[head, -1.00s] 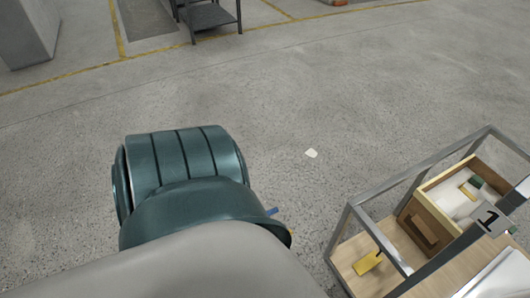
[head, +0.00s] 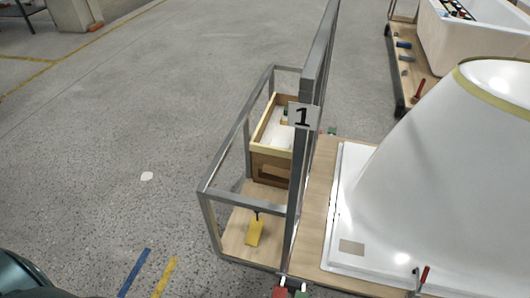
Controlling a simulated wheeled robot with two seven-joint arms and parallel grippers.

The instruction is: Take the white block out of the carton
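An open tan box (head: 254,148), which may be the carton, stands on the wooden shelf of a grey metal frame in the head view. It has a cut-out in its front wall. White material (head: 277,132) shows inside it, with small green and yellow items on top. I cannot tell whether this white is the white block. A frame post and a plate marked 1 hide the box's right side. Neither of my grippers is in view.
A yellow tool (head: 255,230) lies on the shelf in front of the box. A large white shell (head: 440,190) stands on a wooden board to the right. A second cart with a white tub (head: 475,35) is behind.

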